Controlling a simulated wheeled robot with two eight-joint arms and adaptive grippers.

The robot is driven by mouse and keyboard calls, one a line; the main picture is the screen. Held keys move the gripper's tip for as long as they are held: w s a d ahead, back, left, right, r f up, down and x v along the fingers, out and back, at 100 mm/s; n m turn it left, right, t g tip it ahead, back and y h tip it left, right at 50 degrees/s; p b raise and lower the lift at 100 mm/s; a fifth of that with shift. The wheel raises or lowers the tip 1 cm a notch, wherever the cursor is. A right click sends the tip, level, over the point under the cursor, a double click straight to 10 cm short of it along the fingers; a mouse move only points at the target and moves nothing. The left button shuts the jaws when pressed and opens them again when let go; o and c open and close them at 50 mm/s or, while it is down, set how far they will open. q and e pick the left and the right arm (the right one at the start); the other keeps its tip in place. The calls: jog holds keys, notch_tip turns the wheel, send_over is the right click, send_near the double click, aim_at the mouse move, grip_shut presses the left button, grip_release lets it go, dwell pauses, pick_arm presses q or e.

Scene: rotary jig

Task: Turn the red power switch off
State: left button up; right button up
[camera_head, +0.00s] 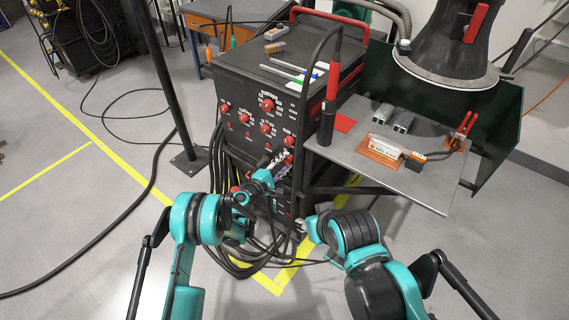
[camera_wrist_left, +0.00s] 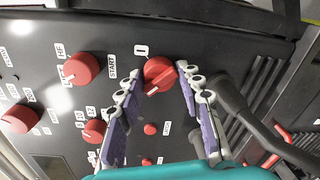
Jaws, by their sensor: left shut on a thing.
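The red power switch (camera_wrist_left: 158,74) is a round red knob on the black front panel of the welding machine (camera_head: 262,130). A white label with a 0 sits beside it in the left wrist view. My left gripper (camera_wrist_left: 163,80) has its purple-padded fingers on both sides of the knob and is shut on it. In the head view the left gripper (camera_head: 279,162) is at the lower right of the panel and partly covers the controls there. My right arm comes in from the right, but its gripper does not show.
Other red knobs (camera_wrist_left: 82,69) and small red buttons share the panel. A grey metal shelf (camera_head: 440,195) with a torch and small metal parts juts out to the right. Dark cables (camera_head: 215,190) hang at the machine's left side. A black post (camera_head: 165,80) stands left.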

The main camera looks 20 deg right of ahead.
pick_arm(q)
jog(key=shift+w+r, duration=0.1)
dwell(0.4)
jog(key=o, duration=1.1)
jog(key=shift+c, duration=0.2)
jog(key=shift+a, duration=0.1)
jog(key=v, duration=0.7)
jog(key=shift+s, duration=0.2)
jog(key=shift+a, duration=0.15)
